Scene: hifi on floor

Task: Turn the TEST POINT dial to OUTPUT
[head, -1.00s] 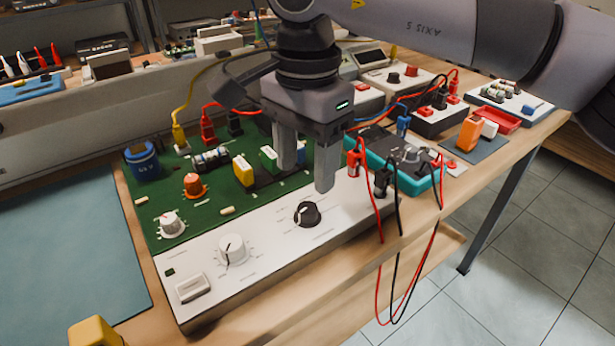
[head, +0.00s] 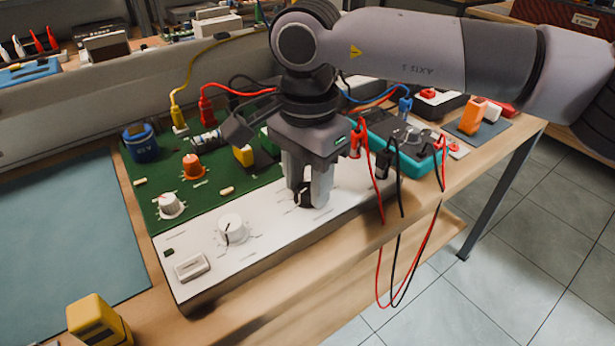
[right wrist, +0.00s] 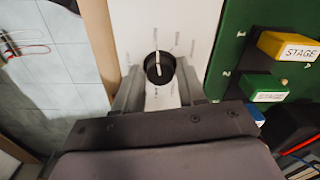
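A black dial (head: 305,199) with a white pointer line sits on the white front panel (head: 275,222). Its printed labels are too small to read. My right gripper (head: 309,188) points down over it, one finger on each side. The pointer line runs nearly up and down in that view. A white dial (head: 232,230) sits further left on the panel. My left gripper is out of view.
Behind the panel is a green board (head: 222,188) with a blue part (head: 140,143), an orange knob (head: 193,166) and cables. Red and black leads (head: 379,195) hang over the front edge right of my gripper. A yellow object (head: 96,320) stands front left.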

